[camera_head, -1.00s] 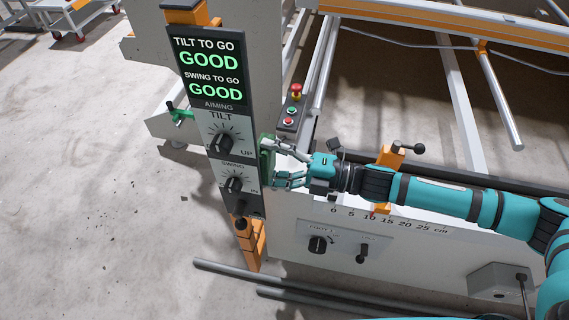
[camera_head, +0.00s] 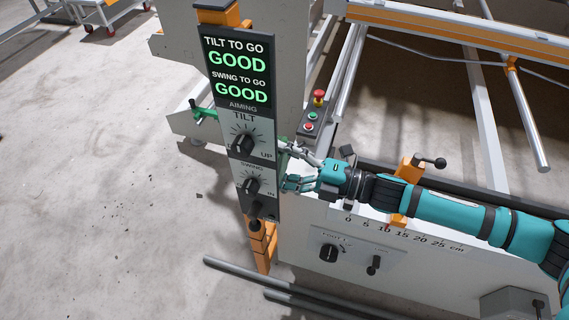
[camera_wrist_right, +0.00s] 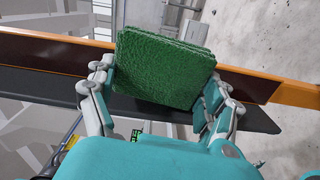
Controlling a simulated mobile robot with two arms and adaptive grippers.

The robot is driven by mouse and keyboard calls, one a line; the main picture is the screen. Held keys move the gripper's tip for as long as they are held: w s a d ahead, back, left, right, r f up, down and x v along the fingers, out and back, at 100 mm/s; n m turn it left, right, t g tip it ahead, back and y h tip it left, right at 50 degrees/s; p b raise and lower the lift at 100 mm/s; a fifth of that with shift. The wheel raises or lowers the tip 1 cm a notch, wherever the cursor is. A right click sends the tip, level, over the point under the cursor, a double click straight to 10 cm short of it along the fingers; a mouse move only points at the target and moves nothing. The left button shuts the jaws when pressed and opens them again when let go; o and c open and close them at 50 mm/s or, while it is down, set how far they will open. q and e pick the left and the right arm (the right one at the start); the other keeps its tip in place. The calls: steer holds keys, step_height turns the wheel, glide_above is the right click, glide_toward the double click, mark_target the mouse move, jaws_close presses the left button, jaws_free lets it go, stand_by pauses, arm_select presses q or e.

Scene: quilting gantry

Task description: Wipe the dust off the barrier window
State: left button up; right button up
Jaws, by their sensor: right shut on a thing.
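My right gripper (camera_head: 290,166) is shut on a green textured pad, close behind the right edge of the upright control post (camera_head: 258,203). In the head view the post hides most of the pad. In the right wrist view the pad (camera_wrist_right: 163,68) sits squarely between the fingers, in front of a dark strip with orange ends (camera_wrist_right: 35,50). I cannot tell whether the pad touches it. No barrier window or dust can be made out; the post or pad may hide them. My left gripper is not in view.
The post's display (camera_head: 238,70) reads GOOD for tilt and swing. Knobs and a red-topped button box (camera_head: 312,115) are near the gripper. Grey pipes (camera_head: 290,285) lie on the floor.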

steer(key=shift+w+a, duration=0.2)
steer(key=shift+a, duration=0.45)
steer(key=shift+r+p, duration=1.9)
steer(key=shift+r, duration=0.2)
steer(key=shift+f, duration=0.1)
steer(key=shift+a+f+b, duration=0.1)
steer(key=shift+f+b, duration=1.5)
steer(key=shift+f, duration=0.45)
steer(key=shift+s+d, duration=0.15)
steer(key=shift+d, duration=0.5)
steer(key=shift+p+v, duration=0.35)
steer(key=shift+v, duration=1.9)
